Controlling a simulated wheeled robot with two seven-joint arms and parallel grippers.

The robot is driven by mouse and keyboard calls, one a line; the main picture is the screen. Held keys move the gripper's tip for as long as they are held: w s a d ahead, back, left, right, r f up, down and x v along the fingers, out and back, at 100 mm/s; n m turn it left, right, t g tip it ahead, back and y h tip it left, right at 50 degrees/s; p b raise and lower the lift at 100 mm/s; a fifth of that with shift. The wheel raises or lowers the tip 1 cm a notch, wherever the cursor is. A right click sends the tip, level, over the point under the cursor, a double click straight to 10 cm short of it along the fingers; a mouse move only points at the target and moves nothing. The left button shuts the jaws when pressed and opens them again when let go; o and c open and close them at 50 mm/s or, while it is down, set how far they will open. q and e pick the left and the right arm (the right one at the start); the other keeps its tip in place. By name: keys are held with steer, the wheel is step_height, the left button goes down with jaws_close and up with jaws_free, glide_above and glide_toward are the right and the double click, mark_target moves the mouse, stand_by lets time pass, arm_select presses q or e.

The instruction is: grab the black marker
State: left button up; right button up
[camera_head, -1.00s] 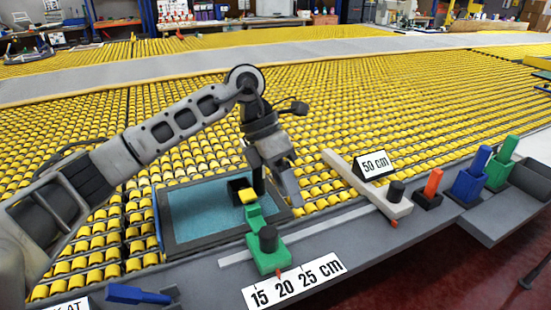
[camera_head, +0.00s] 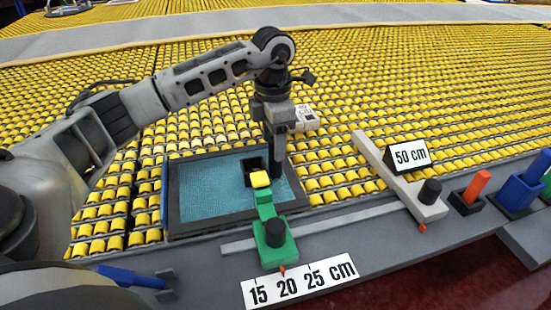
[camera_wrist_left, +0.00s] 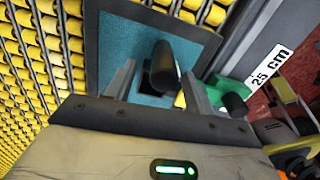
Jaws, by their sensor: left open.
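The black marker (camera_wrist_left: 164,68) shows in the left wrist view as a dark upright cylinder between my left gripper's two fingers (camera_wrist_left: 158,92). The fingers are apart, one on each side of it; I cannot tell whether either touches it. In the head view my left gripper (camera_head: 277,158) points down over the right part of the teal-floored tray (camera_head: 212,190), beside a black holder with a yellow block (camera_head: 260,179). There the gripper hides most of the marker, and I cannot separate it clearly from the dark fingers. My right gripper is out of view.
A green slider with a black knob (camera_head: 275,234) stands in front of the tray, above the 15-20-25 cm scale (camera_head: 300,284). A pale bar with a 50 cm sign (camera_head: 411,156) lies to the right, then orange (camera_head: 477,185) and blue (camera_head: 521,190) pieces. Yellow rollers fill the back.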

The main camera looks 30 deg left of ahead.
arm_select(q)
steer(key=f, duration=0.5)
steer(key=shift+d+f+p, duration=0.1)
steer(key=shift+d+p, duration=0.15)
steer(key=shift+p, duration=0.1)
steer(key=c, duration=1)
